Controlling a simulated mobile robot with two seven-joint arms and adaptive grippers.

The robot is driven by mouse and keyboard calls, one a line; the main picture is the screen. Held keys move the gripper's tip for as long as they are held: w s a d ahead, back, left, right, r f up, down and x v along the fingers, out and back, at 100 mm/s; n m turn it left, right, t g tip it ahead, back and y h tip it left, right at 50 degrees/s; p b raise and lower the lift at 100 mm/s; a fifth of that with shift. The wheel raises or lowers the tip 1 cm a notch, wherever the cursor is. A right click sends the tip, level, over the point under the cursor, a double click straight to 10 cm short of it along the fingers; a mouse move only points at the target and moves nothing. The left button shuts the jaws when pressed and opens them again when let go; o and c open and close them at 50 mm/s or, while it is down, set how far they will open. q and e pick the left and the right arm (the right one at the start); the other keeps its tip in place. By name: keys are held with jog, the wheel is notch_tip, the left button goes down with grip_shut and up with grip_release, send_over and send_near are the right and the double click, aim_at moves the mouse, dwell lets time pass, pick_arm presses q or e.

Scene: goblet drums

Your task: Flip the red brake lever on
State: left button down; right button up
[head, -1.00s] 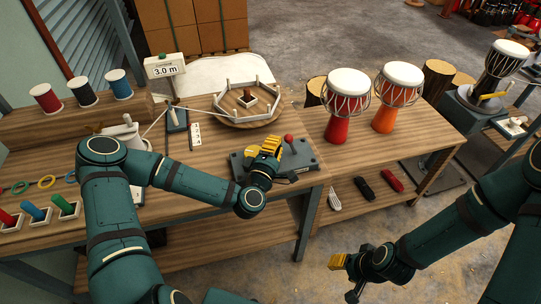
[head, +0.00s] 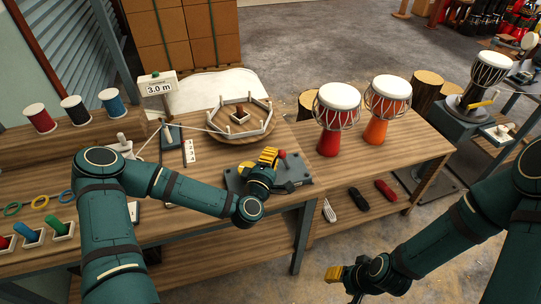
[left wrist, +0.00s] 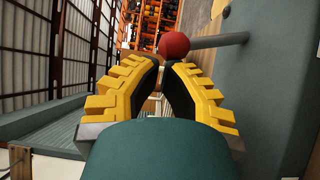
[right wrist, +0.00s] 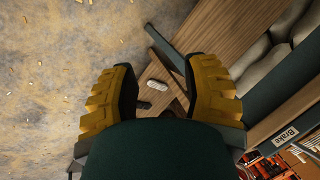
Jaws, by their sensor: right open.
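The brake lever's red knob (head: 282,154) stands up from a grey base (head: 296,176) at the front right of the left table. In the left wrist view the red knob (left wrist: 173,45) is just past my fingertips, its grey rod (left wrist: 220,41) running right to the base. My left gripper (head: 271,156) is beside the knob, on its left in the head view. Its fingertips (left wrist: 166,62) nearly meet, and the knob is not between them. I cannot tell whether they touch it. My right gripper (head: 337,272) is open and empty, away from the lever; its fingers (right wrist: 160,80) are wide apart.
A round wooden platter (head: 240,136) with a string frame lies behind the lever. A red drum (head: 328,141) and an orange drum (head: 376,131) stand to the right. A "Brake" label (right wrist: 286,137) shows in the right wrist view. The floor near my right gripper is clear.

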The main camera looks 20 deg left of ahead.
aim_at(283, 154)
pick_arm(q)
jog(key=shift+w+d+r+m+g+p, duration=0.3)
jog(key=shift+d+r+m+p, duration=0.15)
jog(key=shift+p, duration=0.55)
jog(key=d+m+g+p, duration=0.1)
jog(key=p, duration=0.1)
jog(key=w+d+r+m+p, duration=0.1)
jog(key=p, duration=0.1)
jog(key=shift+w+r+g, duration=0.15)
jog(key=shift+r+g, duration=0.05)
jog(key=shift+g, duration=0.2)
jog(key=shift+w+d+f+m+g+y+p, duration=0.15)
jog(key=shift+w+d+m+g+y+p, duration=0.6)
jog(key=shift+d+m+p, duration=0.5)
pick_arm(e)
notch_tip(283, 154, up, 9)
jog(key=w, duration=0.2)
jog(key=shift+d+t, duration=0.2)
jog(key=shift+t, duration=0.1)
pick_arm(q)
jog(key=shift+a, duration=0.3)
jog(key=shift+s, duration=0.1)
pick_arm(e)
jog(key=shift+s, duration=0.15)
